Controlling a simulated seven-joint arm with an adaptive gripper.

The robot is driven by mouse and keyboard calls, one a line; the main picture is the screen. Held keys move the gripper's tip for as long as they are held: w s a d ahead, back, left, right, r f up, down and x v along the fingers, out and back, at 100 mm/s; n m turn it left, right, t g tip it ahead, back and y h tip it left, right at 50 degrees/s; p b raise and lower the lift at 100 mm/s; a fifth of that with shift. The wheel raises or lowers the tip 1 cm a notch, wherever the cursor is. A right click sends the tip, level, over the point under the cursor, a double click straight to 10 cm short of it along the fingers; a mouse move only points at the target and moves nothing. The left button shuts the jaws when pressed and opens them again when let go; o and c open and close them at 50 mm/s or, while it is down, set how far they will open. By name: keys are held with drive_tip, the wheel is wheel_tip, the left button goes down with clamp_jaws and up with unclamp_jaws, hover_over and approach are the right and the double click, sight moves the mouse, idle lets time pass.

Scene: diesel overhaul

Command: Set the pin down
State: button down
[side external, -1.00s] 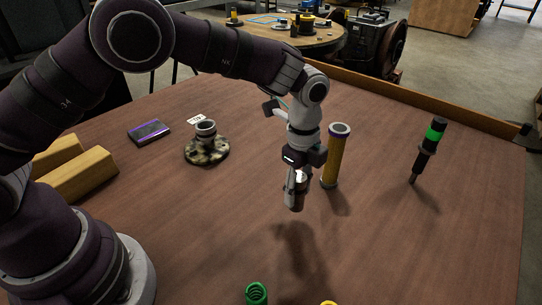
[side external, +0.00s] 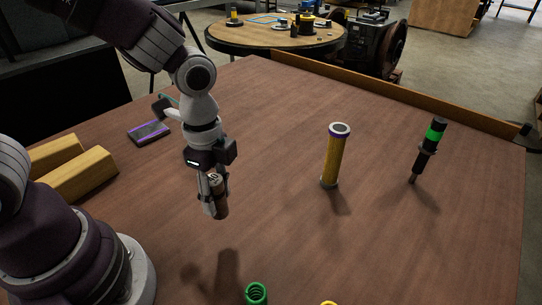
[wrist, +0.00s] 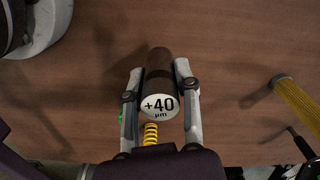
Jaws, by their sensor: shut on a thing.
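The pin (wrist: 158,68) is a dark brown cylinder with a white end face marked "+40 µm" in the wrist view. It also shows in the side view (side external: 218,203), hanging roughly upright with a slight tilt. My gripper (side external: 213,193) is shut on it, with one finger on each side in the wrist view (wrist: 160,98). The pin is held above the brown table (side external: 290,215), apart from it, with its shadow on the wood below.
A yellow column with a purple rim (side external: 336,158) stands to the right. A black tool with a green band (side external: 429,148) is farther right. A green spring (side external: 256,293) is at the front. Wooden blocks (side external: 75,178) and a dark flat box (side external: 149,132) lie left. The middle is clear.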

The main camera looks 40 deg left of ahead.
drive_tip(key=w+a+r+n, duration=0.6)
drive_tip(key=w+r+n, duration=0.3)
drive_tip(key=n, duration=0.5)
drive_tip(key=s+f, duration=0.3)
drive_tip(key=s+a+f+n, duration=0.1)
drive_tip(key=s+f, duration=0.3)
drive_tip(key=s+a+f+n, duration=0.1)
drive_tip(key=s+f, duration=0.2)
drive_tip(key=s, duration=0.1)
drive_tip(key=shift+s+f, duration=0.15)
drive_tip(key=shift+f, duration=0.15)
hover_over(242, 173)
drive_tip(key=shift+s+f, duration=0.15)
drive_tip(key=shift+f, duration=2.35)
drive_tip(key=c, duration=0.8)
unclamp_jaws()
drive_tip(key=shift+f, duration=0.1)
